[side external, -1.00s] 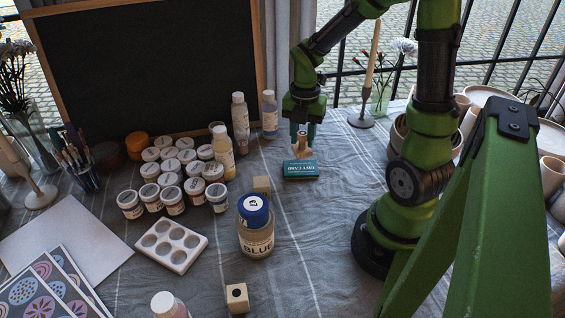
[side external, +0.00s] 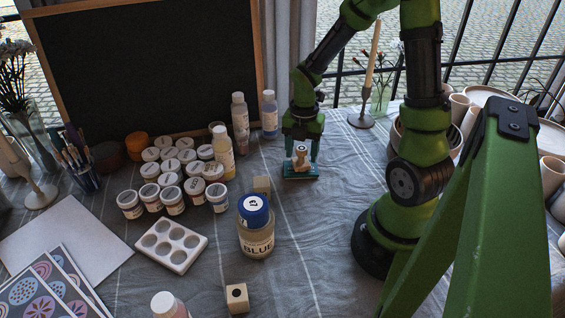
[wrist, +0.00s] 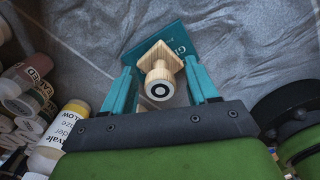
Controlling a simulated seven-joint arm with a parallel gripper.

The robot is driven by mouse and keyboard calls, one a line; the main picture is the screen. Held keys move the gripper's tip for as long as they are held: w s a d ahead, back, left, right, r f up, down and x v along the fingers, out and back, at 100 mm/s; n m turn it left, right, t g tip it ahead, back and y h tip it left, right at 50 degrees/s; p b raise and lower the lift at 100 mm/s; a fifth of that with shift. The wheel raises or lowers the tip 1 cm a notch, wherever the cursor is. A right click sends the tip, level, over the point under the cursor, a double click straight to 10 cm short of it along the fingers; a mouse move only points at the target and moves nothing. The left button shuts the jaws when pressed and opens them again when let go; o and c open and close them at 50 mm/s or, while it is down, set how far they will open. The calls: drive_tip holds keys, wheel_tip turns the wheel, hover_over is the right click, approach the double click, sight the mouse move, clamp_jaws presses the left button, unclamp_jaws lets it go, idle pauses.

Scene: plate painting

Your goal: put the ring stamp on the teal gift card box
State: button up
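The ring stamp (side external: 300,157) is a small pale wooden piece with a square base, a round knob and a black ring mark on its end. It stands upright on the teal gift card box (side external: 300,177), which lies flat on the cloth. My gripper (side external: 301,160) is open, with one finger on each side of the stamp and gaps beside the knob. In the wrist view the stamp (wrist: 159,82) sits between the spread fingers, its base covering one end of the box (wrist: 172,40).
A wooden block (side external: 262,186) and a blue-capped bottle (side external: 256,228) stand near the box. Several paint jars (side external: 172,199) and taller bottles (side external: 240,122) stand to the left. Another block (side external: 237,297) stands in front. The cloth right of the box is clear.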

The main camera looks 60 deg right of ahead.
sight(302, 147)
wheel_tip(302, 147, up, 12)
drive_tip(key=s+a+r+m+t+y, duration=0.1)
drive_tip(key=s+a+r+m+t, duration=0.1)
drive_tip(key=a+m, duration=0.5)
drive_tip(key=s+a+r+m+t+y, duration=0.1)
drive_tip(key=a+r+m+t, duration=0.4)
drive_tip(key=m, duration=1.2)
drive_tip(key=s+a+r, duration=0.1)
drive_tip(key=a, duration=0.2)
drive_tip(key=shift+s+a, duration=0.25)
drive_tip(key=shift+a, duration=0.05)
